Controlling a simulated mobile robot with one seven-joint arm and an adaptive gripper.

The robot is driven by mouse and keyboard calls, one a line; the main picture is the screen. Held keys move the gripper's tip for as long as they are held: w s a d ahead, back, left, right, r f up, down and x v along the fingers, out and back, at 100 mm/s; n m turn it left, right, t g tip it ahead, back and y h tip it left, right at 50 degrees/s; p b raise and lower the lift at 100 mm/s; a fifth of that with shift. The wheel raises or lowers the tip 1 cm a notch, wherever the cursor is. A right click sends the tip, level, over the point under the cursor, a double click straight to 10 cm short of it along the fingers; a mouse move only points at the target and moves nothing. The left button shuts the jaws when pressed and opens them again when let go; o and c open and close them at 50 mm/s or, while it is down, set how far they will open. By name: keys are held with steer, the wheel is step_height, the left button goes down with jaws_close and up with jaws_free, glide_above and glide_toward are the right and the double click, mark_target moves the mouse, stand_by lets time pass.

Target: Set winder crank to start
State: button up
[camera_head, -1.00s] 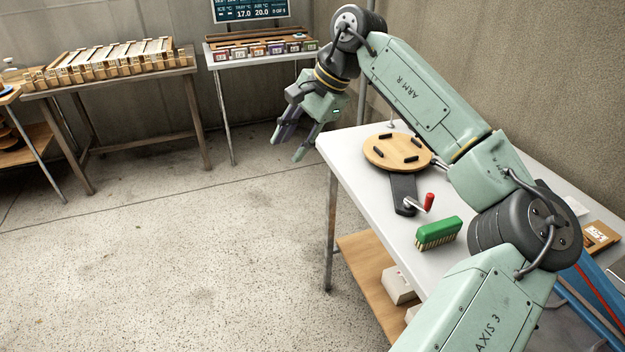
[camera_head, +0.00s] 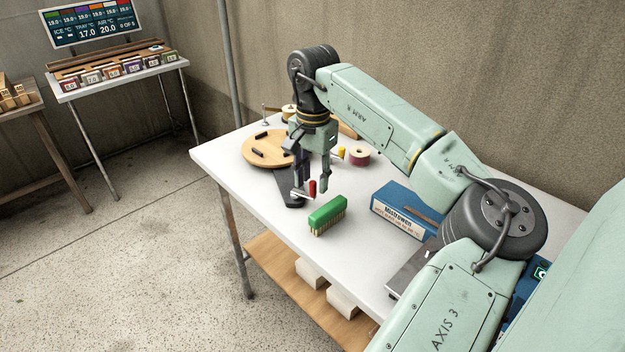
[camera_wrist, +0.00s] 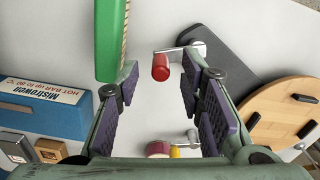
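The winder is a round wooden disc (camera_head: 262,148) with black pegs, on a dark base arm (camera_head: 287,187) on the white table. Its crank has a metal arm (camera_head: 300,195) and a red handle (camera_head: 312,187). In the wrist view the red handle (camera_wrist: 160,68) and metal crank arm (camera_wrist: 182,50) lie just beyond the fingertips. My gripper (camera_head: 314,185) points down over the crank, fingers apart. In the wrist view my gripper (camera_wrist: 158,82) has its purple-padded fingers spread, with nothing between the pads. In the head view the gripper hides part of the disc.
A green brush (camera_head: 328,214) lies close to the crank; it is beside a finger in the wrist view (camera_wrist: 112,40). A blue box (camera_head: 403,210) stands to the right. Spools (camera_head: 358,155) and a yellow piece (camera_head: 341,152) are behind the gripper. The table's front left is clear.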

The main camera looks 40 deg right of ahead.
steer(key=shift+f, duration=0.9)
steer(key=shift+c, duration=0.2)
jaws_close()
